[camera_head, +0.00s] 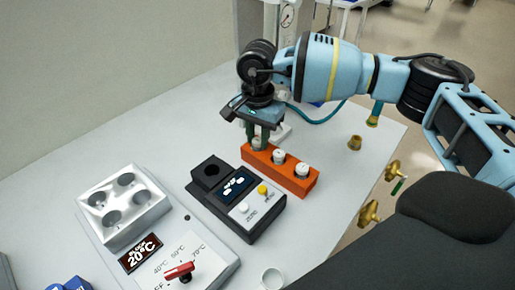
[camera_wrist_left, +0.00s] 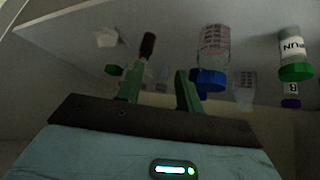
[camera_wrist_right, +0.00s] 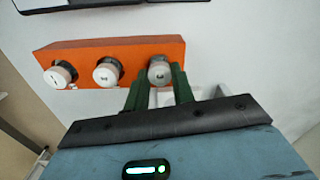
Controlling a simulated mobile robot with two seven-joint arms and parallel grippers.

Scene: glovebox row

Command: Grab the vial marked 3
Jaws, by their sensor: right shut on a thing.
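An orange rack (camera_head: 290,182) holds three white-capped vials in a row; it also shows in the right wrist view (camera_wrist_right: 200,46). My right gripper (camera_head: 259,138) points down at the rack's far end and is shut on the end vial (camera_wrist_right: 159,70), which still sits in the rack. That vial's cap mark is too small to read surely. The middle vial (camera_wrist_right: 107,72) seems marked with a sideways 2, and the other end vial (camera_wrist_right: 58,77) with a single stroke. My left gripper (camera_wrist_left: 157,88) is open and empty in the left wrist view.
A black device (camera_head: 238,200) with a display stands beside the rack. A grey block with several wells (camera_head: 124,207) and a heater panel (camera_head: 180,250) with a red knob are at left. Brass fittings (camera_head: 355,143) are on the right. Bottles (camera_wrist_left: 213,55) show in the left wrist view.

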